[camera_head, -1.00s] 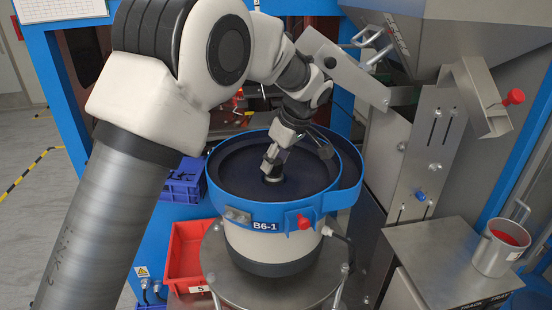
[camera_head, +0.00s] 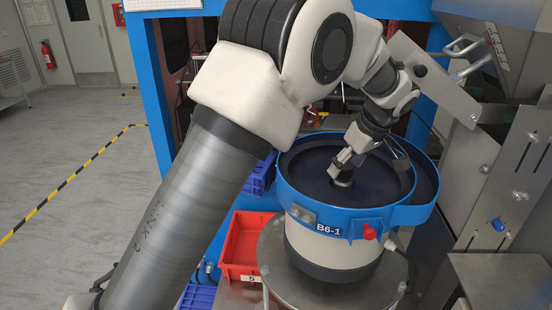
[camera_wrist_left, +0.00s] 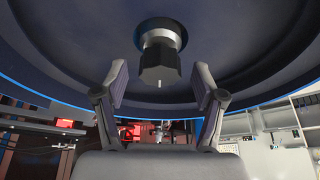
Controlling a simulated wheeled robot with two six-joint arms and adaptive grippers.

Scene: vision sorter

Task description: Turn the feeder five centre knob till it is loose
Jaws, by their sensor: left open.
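The feeder five centre knob (camera_head: 343,183) is a dark knob on a pale collar in the middle of the dark blue bowl with a blue rim (camera_head: 300,200), labelled B6-1. In the left wrist view the knob (camera_wrist_left: 160,65) is dark and faceted. My left gripper (camera_head: 364,168) reaches down into the bowl at the knob. In the wrist view its fingers (camera_wrist_left: 160,82) are spread on both sides, with a gap visible between each finger and the knob. In the head view the near finger partly hides the knob. My right gripper is not in view.
A red bin (camera_head: 245,245) marked 5 and a blue crate (camera_head: 262,175) stand left of the feeder. A red knob (camera_head: 369,233) sits on the bowl's front. Steel chute plates (camera_head: 505,190) are close on the right. The floor at left is clear.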

